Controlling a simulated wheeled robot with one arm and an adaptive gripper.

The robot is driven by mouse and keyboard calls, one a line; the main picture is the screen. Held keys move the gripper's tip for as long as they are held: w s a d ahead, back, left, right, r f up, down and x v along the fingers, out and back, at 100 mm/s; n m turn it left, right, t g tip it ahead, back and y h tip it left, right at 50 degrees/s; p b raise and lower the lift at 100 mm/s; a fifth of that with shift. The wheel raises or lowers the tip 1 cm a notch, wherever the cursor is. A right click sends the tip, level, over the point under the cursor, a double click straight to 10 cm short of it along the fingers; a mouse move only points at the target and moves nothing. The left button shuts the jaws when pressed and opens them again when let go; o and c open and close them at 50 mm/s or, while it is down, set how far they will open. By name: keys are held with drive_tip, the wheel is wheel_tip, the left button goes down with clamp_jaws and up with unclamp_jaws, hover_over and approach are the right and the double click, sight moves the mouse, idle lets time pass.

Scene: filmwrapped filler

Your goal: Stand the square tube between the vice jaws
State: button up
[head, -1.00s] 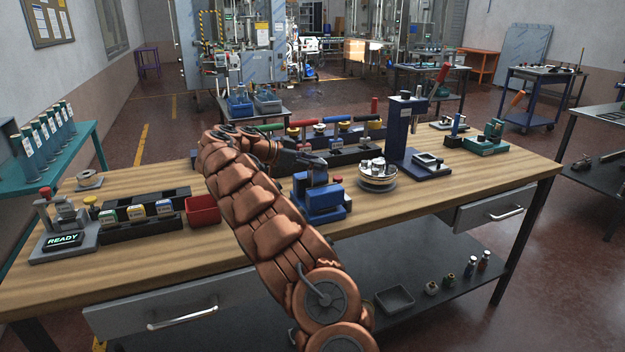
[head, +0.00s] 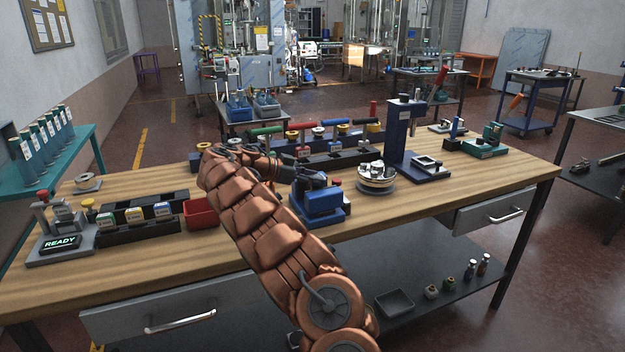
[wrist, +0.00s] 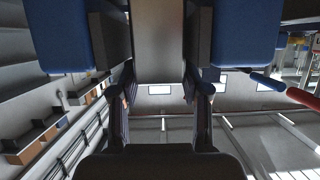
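The blue vice (head: 322,204) stands on the wooden bench in the head view, left of the round dish. In the wrist view its blue body (wrist: 66,35) shows on both sides, with dark grey jaw faces inward. The grey square tube (wrist: 158,38) lies between these jaws in that view, with narrow gaps at its sides. My gripper (head: 312,180) is right over the vice. In the wrist view its fingers (wrist: 158,80) flank the tube's near end and appear shut on it. The tube cannot be made out in the head view, and its far end is hidden.
Right of the vice are a round dish of metal parts (head: 376,176) and a tall blue press (head: 397,135). A red bin (head: 201,212) stands to the left. A rack with coloured handles (head: 340,146) runs behind. The bench front is clear.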

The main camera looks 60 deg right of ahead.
drive_tip(key=o, duration=0.4)
drive_tip(key=shift+r, duration=0.1)
drive_tip(key=shift+r+p, duration=0.15)
drive_tip(key=shift+p, duration=0.35)
drive_tip(key=b+v, duration=0.2)
drive_tip(key=v, duration=1)
drive_tip(key=shift+b, duration=0.3)
